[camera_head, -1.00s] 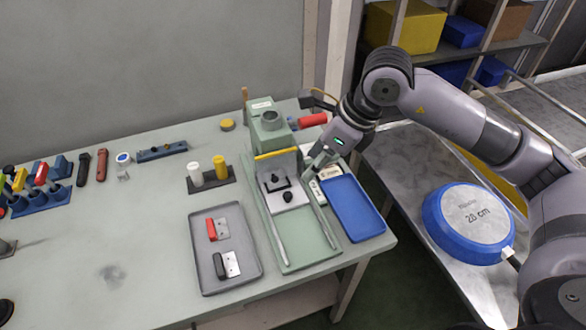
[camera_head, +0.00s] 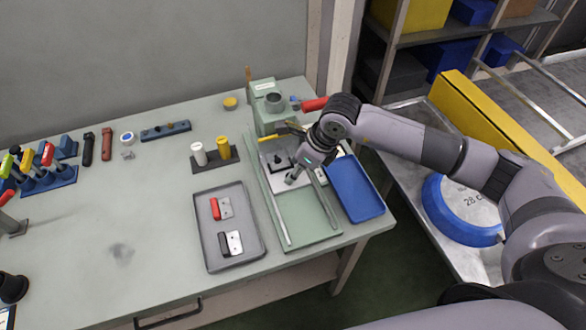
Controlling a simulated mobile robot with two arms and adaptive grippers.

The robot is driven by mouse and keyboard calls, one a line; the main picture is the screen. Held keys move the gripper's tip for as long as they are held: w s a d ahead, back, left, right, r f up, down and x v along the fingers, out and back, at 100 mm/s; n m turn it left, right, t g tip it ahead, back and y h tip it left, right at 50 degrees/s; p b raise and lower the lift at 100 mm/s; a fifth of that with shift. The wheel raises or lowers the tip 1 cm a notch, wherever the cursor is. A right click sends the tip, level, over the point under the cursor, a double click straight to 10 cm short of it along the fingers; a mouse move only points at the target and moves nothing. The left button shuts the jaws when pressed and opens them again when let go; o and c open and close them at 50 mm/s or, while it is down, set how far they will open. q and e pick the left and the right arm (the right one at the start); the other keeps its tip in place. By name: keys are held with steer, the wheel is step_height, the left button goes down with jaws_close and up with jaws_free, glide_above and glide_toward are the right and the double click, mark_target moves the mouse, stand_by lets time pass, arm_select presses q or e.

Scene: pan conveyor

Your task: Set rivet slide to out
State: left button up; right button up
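The riveting machine (camera_head: 264,118) stands at the back right of the green table, with a long green bed and side rails (camera_head: 309,215) running towards me. Its slide, a light grey plate (camera_head: 272,180) with a black clamp piece on top, sits at the back end of the bed, near the yellow bar. My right gripper (camera_head: 291,179) points down at the front part of the slide plate. It covers the dark knob there; I cannot tell whether its fingers are closed on it. My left gripper is not in view.
A grey tray (camera_head: 214,254) with a red-handled and a black-handled part lies left of the bed. A blue tray (camera_head: 360,203) lies right of it. White and yellow cylinders (camera_head: 223,145) stand in a holder behind. The bed's front is clear.

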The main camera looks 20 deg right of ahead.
mark_target(284, 166)
steer(key=shift+x, duration=1.05)
steer(key=shift+w+f, duration=0.1)
steer(key=shift+f, duration=0.15)
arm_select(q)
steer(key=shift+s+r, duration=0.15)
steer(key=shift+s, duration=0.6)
arm_select(e)
jaws_close()
